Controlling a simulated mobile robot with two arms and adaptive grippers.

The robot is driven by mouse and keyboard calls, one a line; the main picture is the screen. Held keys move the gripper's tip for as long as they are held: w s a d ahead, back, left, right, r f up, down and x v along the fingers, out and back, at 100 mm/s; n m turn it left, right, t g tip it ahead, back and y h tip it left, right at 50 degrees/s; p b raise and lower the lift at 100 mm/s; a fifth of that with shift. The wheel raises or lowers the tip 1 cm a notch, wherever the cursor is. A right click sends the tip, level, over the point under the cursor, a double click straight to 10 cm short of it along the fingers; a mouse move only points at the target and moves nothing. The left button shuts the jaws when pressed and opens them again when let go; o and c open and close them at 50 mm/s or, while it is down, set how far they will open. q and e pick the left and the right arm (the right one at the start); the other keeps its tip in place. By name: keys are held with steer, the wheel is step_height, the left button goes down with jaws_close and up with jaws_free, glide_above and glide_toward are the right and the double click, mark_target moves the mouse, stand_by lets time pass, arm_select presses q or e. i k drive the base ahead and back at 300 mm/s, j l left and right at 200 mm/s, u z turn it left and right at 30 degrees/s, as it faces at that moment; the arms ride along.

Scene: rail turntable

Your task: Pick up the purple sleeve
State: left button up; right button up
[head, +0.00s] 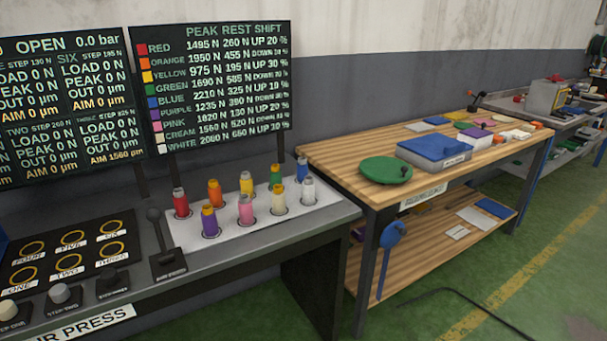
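The purple sleeve (210,222) stands upright in the front row of a white holder plate (185,236) on the grey press bench. It has a yellowish top and sits in a dark ring at the left end of that row. The pink sleeve (246,210) stands to its right, and the red sleeve (181,204) and orange sleeve (214,193) stand behind it. Neither of my grippers shows in the head view.
Yellow (246,184), green, blue, cream (279,200) and white sleeves share the plate. A black lever (160,232) stands left of it. Dark boards (215,85) rise behind. A wooden bench (335,173) stands right, beyond a gap. Green floor lies open at lower right.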

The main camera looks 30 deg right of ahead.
mark_target(207, 215)
steer(key=i+j, duration=0.25)
steer(key=i+j+z, duration=0.1)
steer(key=i+j, duration=0.15)
steer(key=j, duration=0.2)
steer(key=i+j, duration=0.25)
steer(key=j, duration=0.15)
